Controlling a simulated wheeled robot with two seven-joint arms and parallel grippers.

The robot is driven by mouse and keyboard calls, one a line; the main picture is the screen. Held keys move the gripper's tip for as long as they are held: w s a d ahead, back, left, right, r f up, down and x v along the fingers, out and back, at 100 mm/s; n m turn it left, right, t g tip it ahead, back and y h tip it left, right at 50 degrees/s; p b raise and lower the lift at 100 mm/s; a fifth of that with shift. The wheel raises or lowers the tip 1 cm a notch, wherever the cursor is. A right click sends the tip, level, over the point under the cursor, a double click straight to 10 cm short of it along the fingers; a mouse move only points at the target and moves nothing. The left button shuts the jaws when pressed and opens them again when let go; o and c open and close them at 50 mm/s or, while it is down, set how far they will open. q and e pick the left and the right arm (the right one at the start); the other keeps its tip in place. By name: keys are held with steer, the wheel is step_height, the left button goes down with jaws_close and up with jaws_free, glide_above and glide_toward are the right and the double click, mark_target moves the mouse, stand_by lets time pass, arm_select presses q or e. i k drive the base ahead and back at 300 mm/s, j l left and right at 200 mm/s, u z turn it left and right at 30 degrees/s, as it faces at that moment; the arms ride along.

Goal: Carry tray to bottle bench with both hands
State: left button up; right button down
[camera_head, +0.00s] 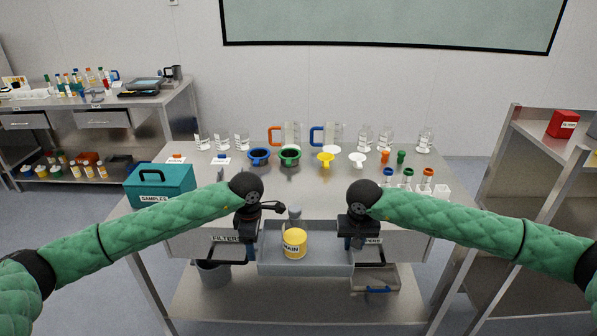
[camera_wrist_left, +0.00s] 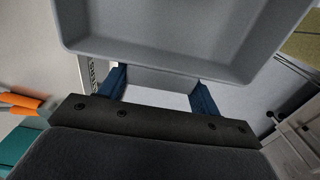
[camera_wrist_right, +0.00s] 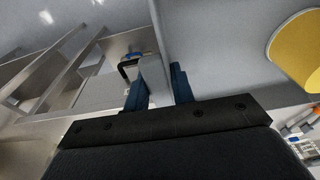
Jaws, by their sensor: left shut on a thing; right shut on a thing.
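A grey tray (camera_head: 320,268) is held level in front of the steel bench (camera_head: 300,185). A yellow container (camera_head: 294,243) with a partly readable label and a small grey piece (camera_head: 295,213) are in or at the tray. My left gripper (camera_head: 247,236) is shut on the tray's left side and my right gripper (camera_head: 360,238) on its right side. The tray fills the top of the left wrist view (camera_wrist_left: 190,25), above the blue fingers (camera_wrist_left: 158,90). In the right wrist view, the tray (camera_wrist_right: 225,60) and the yellow container (camera_wrist_right: 300,50) lie right of the fingers (camera_wrist_right: 160,85).
The steel bench carries bottles, beakers, funnels and a teal samples box (camera_head: 160,185) at its left end. A second bench (camera_head: 110,100) with bottles stands far left. A shelf unit (camera_head: 540,170) with a red box (camera_head: 563,123) stands right. Floor shows between them.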

mark_target(305, 200)
steer(key=i, duration=0.95)
